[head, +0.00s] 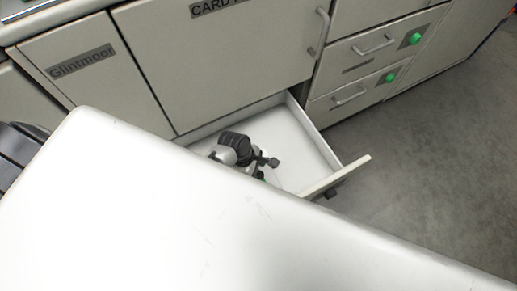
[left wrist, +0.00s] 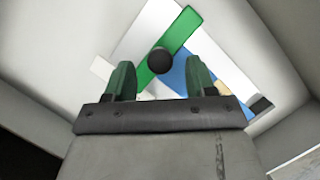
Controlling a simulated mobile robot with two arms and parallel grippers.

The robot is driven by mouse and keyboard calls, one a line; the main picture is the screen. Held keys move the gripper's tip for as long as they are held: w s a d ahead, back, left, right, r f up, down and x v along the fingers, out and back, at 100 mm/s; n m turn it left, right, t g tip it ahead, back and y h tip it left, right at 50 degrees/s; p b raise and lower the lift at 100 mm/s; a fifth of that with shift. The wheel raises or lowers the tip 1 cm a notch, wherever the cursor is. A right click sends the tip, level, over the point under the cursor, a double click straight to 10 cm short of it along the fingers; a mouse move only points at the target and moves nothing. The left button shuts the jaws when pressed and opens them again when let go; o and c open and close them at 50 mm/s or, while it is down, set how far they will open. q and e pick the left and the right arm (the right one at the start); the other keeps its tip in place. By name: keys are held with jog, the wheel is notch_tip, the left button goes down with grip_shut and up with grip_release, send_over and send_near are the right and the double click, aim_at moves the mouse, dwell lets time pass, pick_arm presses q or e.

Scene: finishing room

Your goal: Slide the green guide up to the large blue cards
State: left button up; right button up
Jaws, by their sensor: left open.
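The green guide (left wrist: 180,37) is a bar with a round black knob (left wrist: 160,60); it lies slanted inside the drawer in the left wrist view. The large blue cards (left wrist: 178,76) show beside the bar, on its lower right, partly hidden by a finger. My left gripper (left wrist: 160,68) is open, its two green fingers to either side of the knob, apart from it. In the head view, my left gripper (head: 262,173) is down in the open drawer (head: 312,158), and the guide and cards cannot be made out there. My right gripper is not in view.
The drawer's front panel (head: 345,174) stands pulled out over the grey floor (head: 440,135). A pale card (left wrist: 228,76) and a dark piece (left wrist: 262,105) lie right of the blue cards.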

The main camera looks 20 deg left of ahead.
pick_arm(q)
jog(key=p+v, duration=0.2)
jog(key=v, duration=0.6)
jog(key=shift+r, duration=0.3)
jog(key=shift+a, duration=0.1)
